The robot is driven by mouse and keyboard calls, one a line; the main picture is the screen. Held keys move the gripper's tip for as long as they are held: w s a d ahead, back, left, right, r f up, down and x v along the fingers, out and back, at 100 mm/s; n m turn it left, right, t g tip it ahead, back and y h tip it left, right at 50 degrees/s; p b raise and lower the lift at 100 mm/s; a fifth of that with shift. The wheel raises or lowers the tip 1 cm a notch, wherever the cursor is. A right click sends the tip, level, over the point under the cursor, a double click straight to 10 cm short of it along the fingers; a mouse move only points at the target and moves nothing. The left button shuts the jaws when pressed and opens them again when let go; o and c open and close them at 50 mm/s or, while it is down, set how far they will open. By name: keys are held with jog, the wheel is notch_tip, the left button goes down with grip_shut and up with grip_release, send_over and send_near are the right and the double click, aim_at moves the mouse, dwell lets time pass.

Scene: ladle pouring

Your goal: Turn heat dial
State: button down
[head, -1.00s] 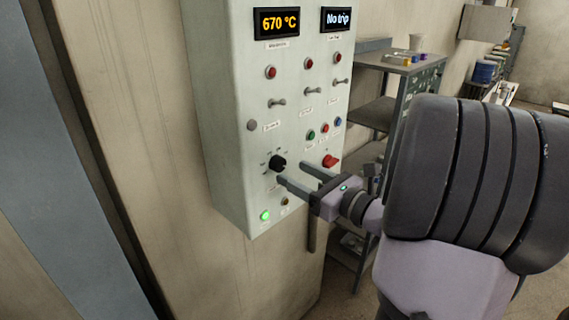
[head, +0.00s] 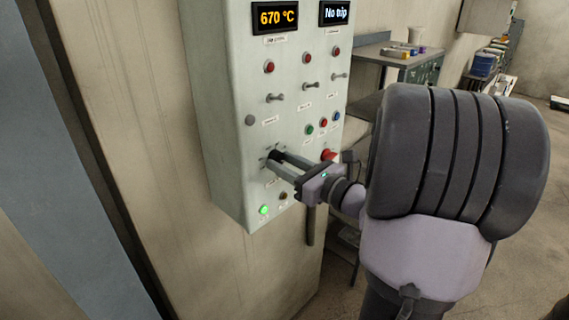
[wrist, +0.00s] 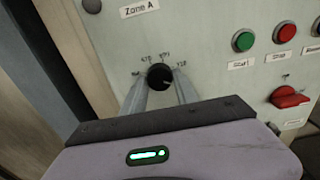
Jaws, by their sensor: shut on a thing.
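The heat dial (wrist: 160,77) is a black round knob on the pale control panel (head: 230,135), with numbers marked around it. In the head view the dial (head: 275,155) is partly hidden by my fingers. My gripper (head: 279,160) is shut on the dial, one finger on each side of it. The wrist view shows my gripper (wrist: 162,90) from behind, its fingers reaching to the knob. The display (head: 275,17) at the panel's top reads 670 °C.
A red rotary switch (wrist: 289,97) sits right of the dial, close to my gripper. Green and red buttons (wrist: 243,41) are above it. A green lamp (head: 264,210) glows below the dial. A grey workbench (head: 385,50) stands to the right.

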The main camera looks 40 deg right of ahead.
jog(key=shift+f+b, duration=0.1)
jog(key=shift+b, duration=0.35)
jog(key=n+b, duration=2.1)
jog(key=b, duration=1.2)
jog(key=shift+f, duration=0.1)
jog(key=n+b, duration=0.3)
jog(key=shift+n+b, duration=0.3)
jog(key=shift+n, duration=0.1)
jog(key=shift+r+n+b, duration=0.2)
jog(key=shift+n+b, duration=0.4)
jog(key=shift+n, duration=0.3)
jog(key=shift+r+n+b, duration=0.2)
jog(key=shift+n+b, duration=0.35)
jog(key=shift+n, duration=0.35)
